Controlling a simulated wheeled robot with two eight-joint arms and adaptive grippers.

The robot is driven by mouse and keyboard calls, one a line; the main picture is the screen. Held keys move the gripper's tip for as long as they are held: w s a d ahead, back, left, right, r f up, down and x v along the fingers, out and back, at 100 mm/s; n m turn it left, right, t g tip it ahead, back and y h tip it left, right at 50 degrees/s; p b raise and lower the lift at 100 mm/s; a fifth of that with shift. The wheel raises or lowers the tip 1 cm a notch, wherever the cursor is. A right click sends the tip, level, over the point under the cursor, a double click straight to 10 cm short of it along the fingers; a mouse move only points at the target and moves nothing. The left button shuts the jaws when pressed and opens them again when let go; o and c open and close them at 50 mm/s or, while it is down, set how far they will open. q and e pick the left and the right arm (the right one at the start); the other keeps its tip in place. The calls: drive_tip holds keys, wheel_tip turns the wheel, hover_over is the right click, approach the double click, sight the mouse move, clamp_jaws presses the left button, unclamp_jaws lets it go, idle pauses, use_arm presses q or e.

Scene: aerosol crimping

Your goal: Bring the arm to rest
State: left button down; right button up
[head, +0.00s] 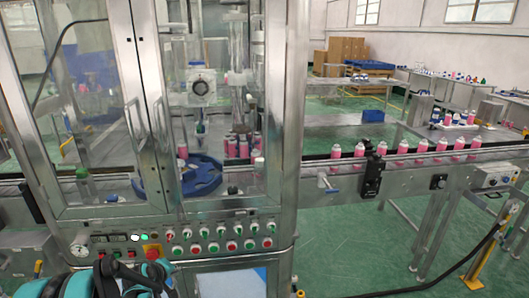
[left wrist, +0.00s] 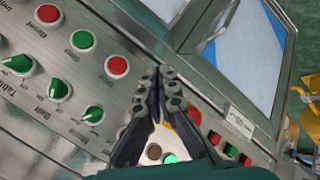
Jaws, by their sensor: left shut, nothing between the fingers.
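My left gripper (left wrist: 160,85) shows in the left wrist view with its two dark fingers together and nothing between them. It is in front of the machine's control panel (left wrist: 75,15), and it covers part of the button rows. In the head view my teal and black left arm is at the bottom left, below the panel (head: 210,222); its fingertips are hard to make out there. Whether the fingers touch the panel I cannot tell. My right gripper is in neither view.
A red stop button on yellow (head: 152,252) and a lit green button (head: 145,237) are close to my left arm. Glass doors (head: 95,110) and a steel post (head: 292,120) rise above. A conveyor (head: 410,165) carries several pink cans.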

use_arm(q)
drive_tip(key=s+d+r+m, duration=0.4)
drive_tip(key=s+d+r, duration=0.1)
drive_tip(key=d+r, duration=0.3)
drive_tip(key=s+d+r+m+g, duration=0.1)
drive_tip(key=s+d+m, duration=0.3)
drive_tip(key=s, duration=0.6)
drive_tip(key=s+d+r+m, duration=0.3)
drive_tip(key=s+d, duration=0.5)
drive_tip(key=s, duration=0.3)
drive_tip(key=shift+s+m+g, duration=0.15)
drive_tip(key=shift+m+g, duration=0.25)
drive_tip(key=shift+m, duration=0.2)
